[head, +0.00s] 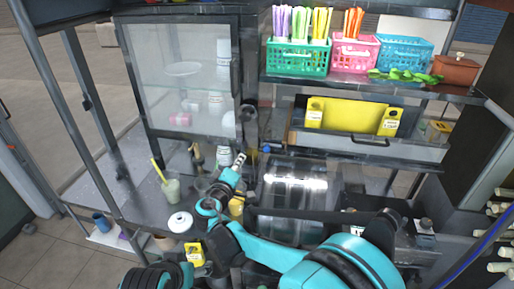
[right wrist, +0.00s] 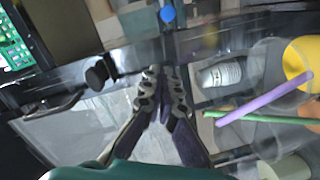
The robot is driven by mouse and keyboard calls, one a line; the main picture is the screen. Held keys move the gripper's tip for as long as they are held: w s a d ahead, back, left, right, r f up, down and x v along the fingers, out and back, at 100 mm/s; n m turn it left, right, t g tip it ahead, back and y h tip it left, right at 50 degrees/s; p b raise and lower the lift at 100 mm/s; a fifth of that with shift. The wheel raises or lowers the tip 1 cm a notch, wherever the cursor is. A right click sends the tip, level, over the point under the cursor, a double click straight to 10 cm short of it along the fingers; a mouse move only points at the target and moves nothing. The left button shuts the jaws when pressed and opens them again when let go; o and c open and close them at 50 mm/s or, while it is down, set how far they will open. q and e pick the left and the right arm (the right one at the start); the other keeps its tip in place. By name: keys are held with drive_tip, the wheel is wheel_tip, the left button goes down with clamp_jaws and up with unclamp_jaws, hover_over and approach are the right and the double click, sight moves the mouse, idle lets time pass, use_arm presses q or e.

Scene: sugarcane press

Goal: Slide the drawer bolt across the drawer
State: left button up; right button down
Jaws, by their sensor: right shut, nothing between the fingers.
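My right gripper (head: 240,159) is shut and empty beside the lower right corner of the glass-fronted cabinet (head: 185,60). In the right wrist view its fingertips (right wrist: 160,72) are together, pointing at a dark metal edge. A black knob (right wrist: 100,73), possibly the bolt, sits on the dark frame just left of the fingertips, apart from them. A grey metal drawer front (head: 335,142) with a handle is at the right in the head view. I cannot tell for sure which part is the drawer bolt. My left gripper is out of view.
A black handle (right wrist: 50,108) is on the frame by the pale glass panel. Beside my gripper are a white-labelled bottle (right wrist: 222,74) and cups with straws.

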drive_tip(key=shift+w, duration=0.1)
idle(0.3)
drive_tip(key=b+x, duration=0.1)
drive_tip(key=x, duration=0.8)
drive_tip(key=shift+f, duration=0.1)
drive_tip(key=d, duration=0.1)
drive_tip(key=d+f, duration=0.1)
drive_tip(key=d, duration=0.1)
drive_tip(key=shift+w+f+b, duration=0.2)
drive_tip(key=shift+w+b, duration=0.15)
drive_tip(key=shift+b, duration=0.05)
drive_tip(key=shift+d+f, duration=0.1)
drive_tip(key=shift+d, duration=0.2)
drive_tip(key=shift+d+f, duration=0.1)
